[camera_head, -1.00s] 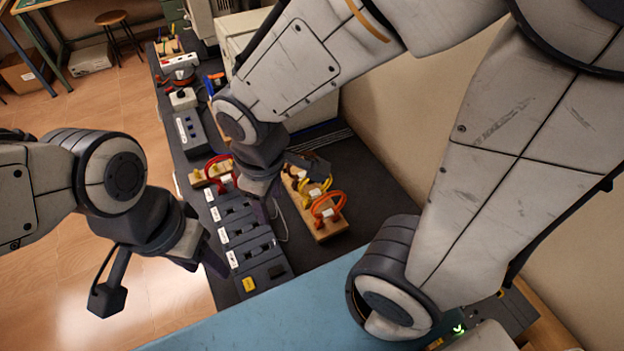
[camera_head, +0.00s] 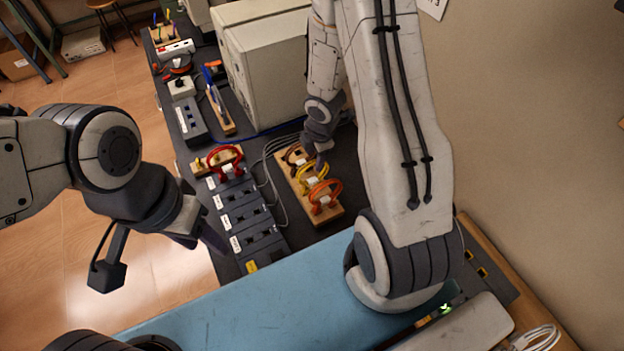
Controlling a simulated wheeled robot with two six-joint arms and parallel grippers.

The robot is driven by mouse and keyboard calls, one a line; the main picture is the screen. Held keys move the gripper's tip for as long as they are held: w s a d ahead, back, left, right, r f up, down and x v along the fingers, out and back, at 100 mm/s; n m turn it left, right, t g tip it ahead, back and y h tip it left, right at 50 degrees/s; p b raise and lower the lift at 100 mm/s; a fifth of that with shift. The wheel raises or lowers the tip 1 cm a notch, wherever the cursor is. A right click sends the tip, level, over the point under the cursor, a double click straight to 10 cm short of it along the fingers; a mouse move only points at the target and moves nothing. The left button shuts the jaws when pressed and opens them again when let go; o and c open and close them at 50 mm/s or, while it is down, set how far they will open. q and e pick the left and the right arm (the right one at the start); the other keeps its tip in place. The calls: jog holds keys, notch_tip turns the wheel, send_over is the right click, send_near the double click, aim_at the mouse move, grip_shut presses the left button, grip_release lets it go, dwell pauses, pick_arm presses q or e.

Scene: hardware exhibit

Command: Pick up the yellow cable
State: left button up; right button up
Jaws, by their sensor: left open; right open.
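The yellow cable (camera_head: 301,183) stands looped on a long wooden rack (camera_head: 332,216), between a brown cable (camera_head: 291,154) and an orange cable (camera_head: 323,191). My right gripper (camera_head: 320,162) hangs at the rack's right side, by the yellow and brown cables. It is open; its fingertips are small and partly hidden, and I cannot tell whether they touch a cable. My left gripper (camera_head: 208,240) is open and empty, left of the dark socket modules and apart from the rack.
A row of dark socket modules (camera_head: 245,218) with white labels lies left of the rack. A red cable (camera_head: 225,160) stands on a small wooden block behind them. A beige box (camera_head: 265,75) stands behind the rack. A blue surface (camera_head: 255,310) lies in front.

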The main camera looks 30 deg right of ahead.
jog(key=f+b, duration=0.1)
jog(key=f, duration=0.1)
jog(key=f+b, duration=0.2)
jog(key=w+f+b, duration=0.1)
jog(key=f, duration=0.1)
jog(key=shift+f+b, duration=0.3)
jog(key=shift+f, duration=0.1)
jog(key=shift+r, duration=0.1)
grip_shut()
